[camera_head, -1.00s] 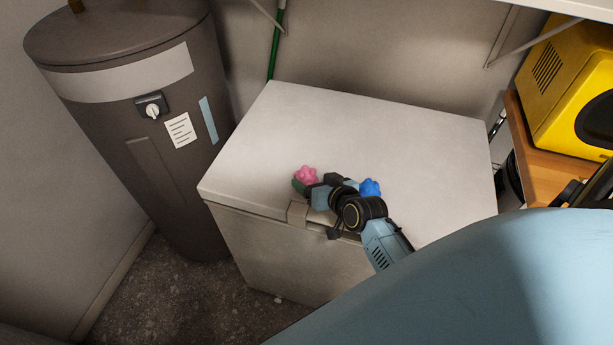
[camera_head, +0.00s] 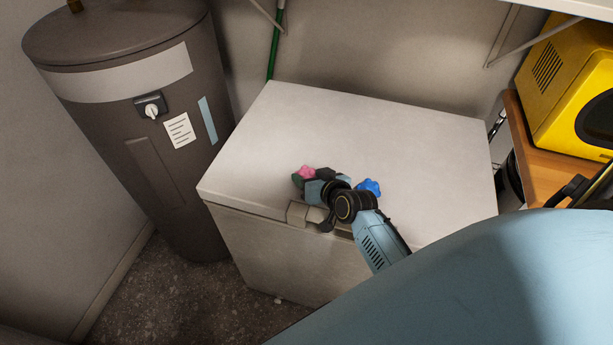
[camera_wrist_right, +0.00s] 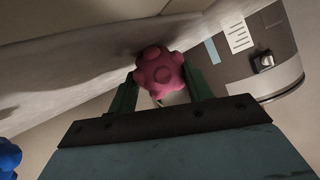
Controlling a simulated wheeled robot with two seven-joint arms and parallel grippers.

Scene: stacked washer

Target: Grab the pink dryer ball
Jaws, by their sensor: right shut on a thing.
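The pink dryer ball (camera_head: 306,171) is a small knobbly ball over the white chest top, near its front edge. My right gripper (camera_head: 303,177) is at the ball, partly hiding it in the head view. In the right wrist view the pink ball (camera_wrist_right: 160,74) sits between the two green fingers of my right gripper (camera_wrist_right: 162,88), which are shut on it. I cannot tell whether the ball still touches the chest top. My left gripper is not in view.
A blue knobbly ball (camera_head: 369,187) lies on the white chest (camera_head: 400,130) just right of my right wrist. A grey water tank (camera_head: 140,140) stands at left. A yellow appliance (camera_head: 575,80) is on a wooden surface at right. The back of the chest top is clear.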

